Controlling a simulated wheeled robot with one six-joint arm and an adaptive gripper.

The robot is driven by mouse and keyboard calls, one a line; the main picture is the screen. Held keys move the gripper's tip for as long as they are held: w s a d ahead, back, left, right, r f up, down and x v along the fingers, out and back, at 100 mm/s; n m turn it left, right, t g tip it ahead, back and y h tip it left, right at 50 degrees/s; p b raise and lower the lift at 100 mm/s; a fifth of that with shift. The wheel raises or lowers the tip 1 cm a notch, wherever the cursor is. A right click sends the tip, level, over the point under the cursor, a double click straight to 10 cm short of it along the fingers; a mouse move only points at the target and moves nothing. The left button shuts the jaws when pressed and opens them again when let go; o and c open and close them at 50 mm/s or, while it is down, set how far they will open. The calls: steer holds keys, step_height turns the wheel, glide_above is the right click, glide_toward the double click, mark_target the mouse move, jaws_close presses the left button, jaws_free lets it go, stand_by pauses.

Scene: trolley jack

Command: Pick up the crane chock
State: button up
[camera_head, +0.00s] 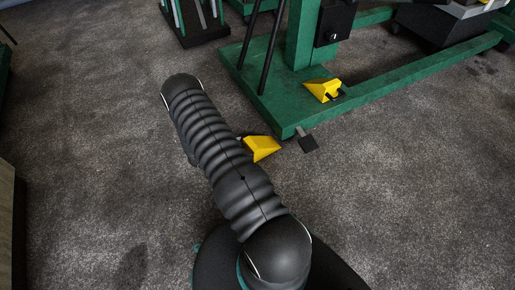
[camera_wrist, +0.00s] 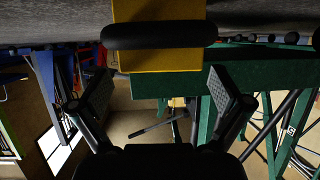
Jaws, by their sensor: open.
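Two yellow wedge chocks show in the head view. One chock (camera_head: 262,148) lies on the carpet beside my arm, near the end of the green crane leg. The other yellow chock (camera_head: 322,89) sits at the green base of the crane (camera_head: 285,118). In the wrist view, a yellow chock with a black handle bar (camera_wrist: 160,35) fills the top middle, with a green beam (camera_wrist: 165,84) behind it. My gripper (camera_wrist: 163,92) is open, its two fingers spread to either side below the chock, with nothing held between them. In the head view my arm hides the gripper.
A black pedal-like part (camera_head: 307,142) sticks out by the leg end. A dark stand (camera_head: 195,25) with green posts is at the top left. A wooden edge (camera_head: 8,225) is at far left. Carpet at the lower right is clear.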

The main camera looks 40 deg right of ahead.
mark_target(261, 142)
steer(key=shift+x, duration=3.15)
steer(key=c, duration=1.3)
steer(key=shift+w+r, duration=0.1)
steer(key=shift+c, duration=0.8)
steer(key=shift+r, duration=0.1)
